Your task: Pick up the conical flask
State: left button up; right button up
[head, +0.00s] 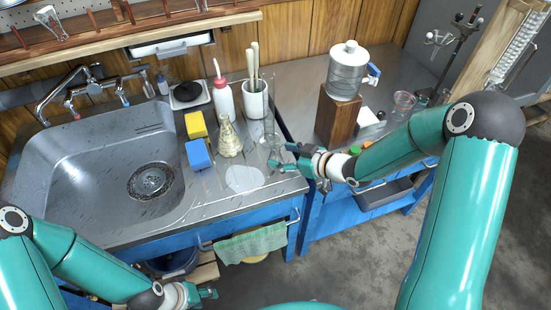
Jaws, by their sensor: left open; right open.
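The conical flask (229,139) stands upright on the steel drainboard right of the sink. It is clear glass, with a pale, yellowish look in its lower part. My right gripper (279,158) is open at the drainboard's right edge, to the right of the flask and apart from it. My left gripper (208,294) is open and empty, low in front of the blue sink cabinet, well away from the flask.
A blue sponge (198,155) and a yellow sponge (195,125) lie left of the flask. A white bottle with a red top (224,102) and a white pot of brushes (255,100) stand behind it. A pale round disc (244,178) lies in front. The sink (60,185) is left.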

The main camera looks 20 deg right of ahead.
aim_at(279, 155)
jog(key=x, duration=0.3)
jog(key=shift+w+a+f, duration=0.1)
jog(key=shift+c, duration=0.2)
jog(key=c, duration=1.1)
jog(key=shift+o, duration=0.2)
